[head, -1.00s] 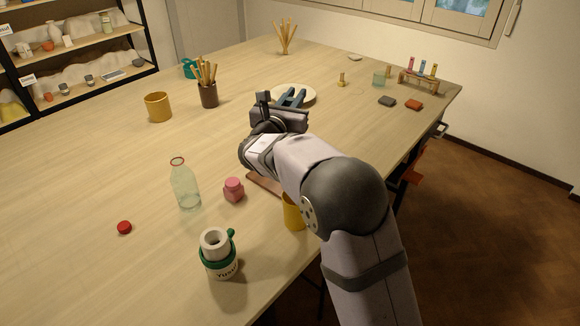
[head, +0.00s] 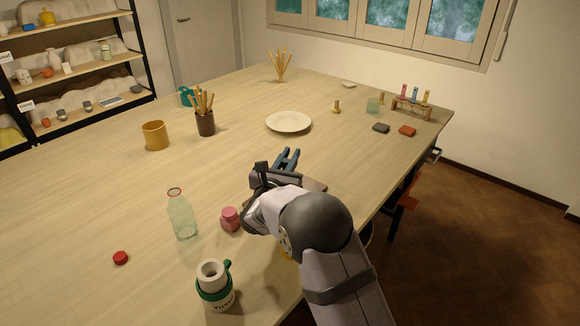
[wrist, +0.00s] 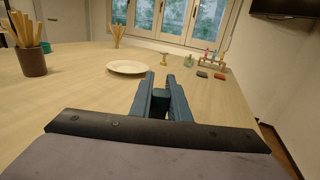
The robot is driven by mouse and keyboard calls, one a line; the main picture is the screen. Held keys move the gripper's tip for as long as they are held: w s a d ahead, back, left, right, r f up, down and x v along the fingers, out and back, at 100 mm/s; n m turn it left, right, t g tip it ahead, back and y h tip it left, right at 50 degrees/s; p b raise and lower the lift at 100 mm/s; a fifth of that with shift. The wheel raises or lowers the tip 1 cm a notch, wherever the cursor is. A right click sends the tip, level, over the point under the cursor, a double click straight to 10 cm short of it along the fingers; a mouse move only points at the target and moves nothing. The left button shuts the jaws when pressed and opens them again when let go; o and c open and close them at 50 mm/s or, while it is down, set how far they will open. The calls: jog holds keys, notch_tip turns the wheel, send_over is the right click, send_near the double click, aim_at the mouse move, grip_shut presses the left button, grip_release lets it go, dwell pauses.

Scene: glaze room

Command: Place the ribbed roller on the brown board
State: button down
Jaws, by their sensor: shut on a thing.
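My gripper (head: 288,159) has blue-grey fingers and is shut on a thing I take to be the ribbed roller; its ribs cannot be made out. In the wrist view the fingers (wrist: 161,90) stand a little apart, with a dark piece between them, and point toward the far side of the table. The brown board (head: 314,186) lies flat on the table near its right edge. My gripper and wrist cover most of it, and only a strip shows to their right. I cannot tell how high the gripper is above the board.
A cream plate (head: 289,122) lies beyond the gripper. A pink jar (head: 230,219), a glass bottle (head: 182,216) and a white mug with green trim (head: 214,287) stand to the left and near. A yellow cup is mostly hidden under my arm.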

jog(key=shift+f+p, duration=0.45)
jog(key=shift+f, duration=1.4)
jog(key=shift+f+b, duration=0.5)
jog(key=shift+b, duration=0.2)
